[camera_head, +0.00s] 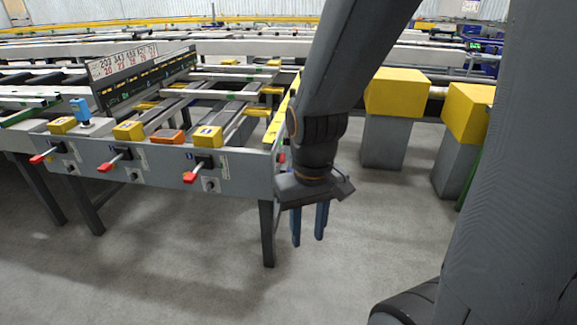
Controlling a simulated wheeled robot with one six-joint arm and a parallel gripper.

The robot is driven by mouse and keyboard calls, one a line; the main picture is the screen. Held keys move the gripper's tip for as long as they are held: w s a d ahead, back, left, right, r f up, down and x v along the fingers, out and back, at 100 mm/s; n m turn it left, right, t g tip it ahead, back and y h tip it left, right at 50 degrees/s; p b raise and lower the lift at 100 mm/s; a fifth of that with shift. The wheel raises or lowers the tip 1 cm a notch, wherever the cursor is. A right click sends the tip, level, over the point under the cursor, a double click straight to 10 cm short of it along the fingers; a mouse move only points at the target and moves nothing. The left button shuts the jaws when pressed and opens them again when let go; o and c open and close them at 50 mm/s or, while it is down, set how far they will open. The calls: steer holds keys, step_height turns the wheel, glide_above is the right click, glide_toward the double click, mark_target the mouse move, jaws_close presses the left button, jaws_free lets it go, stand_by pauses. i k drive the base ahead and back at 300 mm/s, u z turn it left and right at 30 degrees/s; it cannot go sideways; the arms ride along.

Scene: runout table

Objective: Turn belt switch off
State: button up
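Several red-handled lever switches line the grey front panel (150,168) of the runout table. The left lever (38,158), the middle lever (107,166) and the right lever (191,176) each stick out toward me, with a small dark knob below. The labels by them are too small to read, so I cannot tell which is the belt switch. My gripper (309,240) points down to the right of the panel's right end, apart from the levers. Its two blue fingers are spread with a gap between them, and nothing shows in it.
Yellow blocks (128,131), an orange block (167,136) and a blue device (80,109) sit on the table's front ledge. A number board (150,75) stands behind. Yellow-topped grey posts (395,93) stand at right. The floor (180,265) in front is clear.

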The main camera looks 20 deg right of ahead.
mark_target(280, 157)
steer(key=z, duration=0.55)
steer(key=i, duration=1.5)
steer(key=u, duration=1.3)
steer(key=k, duration=0.85)
steer(key=z, duration=0.55)
